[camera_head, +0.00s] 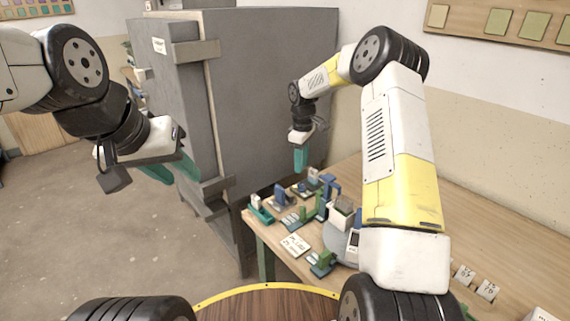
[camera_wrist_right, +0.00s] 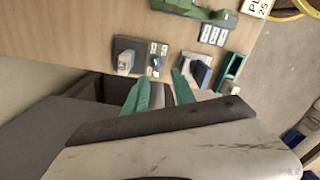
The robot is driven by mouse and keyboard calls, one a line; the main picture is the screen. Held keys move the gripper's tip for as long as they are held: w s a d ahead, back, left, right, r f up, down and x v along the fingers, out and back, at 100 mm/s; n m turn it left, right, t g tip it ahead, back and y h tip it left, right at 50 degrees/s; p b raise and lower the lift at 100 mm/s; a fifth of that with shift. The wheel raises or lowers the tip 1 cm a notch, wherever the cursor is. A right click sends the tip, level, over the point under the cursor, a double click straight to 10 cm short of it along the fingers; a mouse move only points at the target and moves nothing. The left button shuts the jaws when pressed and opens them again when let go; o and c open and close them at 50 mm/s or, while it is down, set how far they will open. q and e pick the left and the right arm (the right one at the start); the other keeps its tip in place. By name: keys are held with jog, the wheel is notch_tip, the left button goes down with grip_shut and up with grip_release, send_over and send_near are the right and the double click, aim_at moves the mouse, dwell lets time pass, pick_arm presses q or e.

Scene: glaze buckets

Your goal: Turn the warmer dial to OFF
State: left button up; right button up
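I cannot tell for certain which fitting is the warmer dial. In the head view my right gripper (camera_head: 301,160) points down above the far end of the bench. My left gripper (camera_head: 170,170) is open and empty in front of the grey cabinet, away from the bench.
The wooden bench (camera_head: 490,220) carries several small green, blue and grey fittings close together. A blue and white block (camera_wrist_right: 203,70) and a green frame (camera_wrist_right: 232,72) stand beside the plate. The large grey cabinet (camera_head: 270,90) stands left of the bench. Floor at left is clear.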

aim_at(301, 187)
jog(key=shift+w+a+f, duration=0.1)
jog(key=shift+w+f, duration=0.45)
jog(key=shift+f, duration=0.05)
jog(key=shift+w+f, duration=0.15)
jog(key=shift+f, duration=0.2)
notch_tip(301, 187, down, 7)
jog(key=shift+f, duration=0.1)
grip_shut()
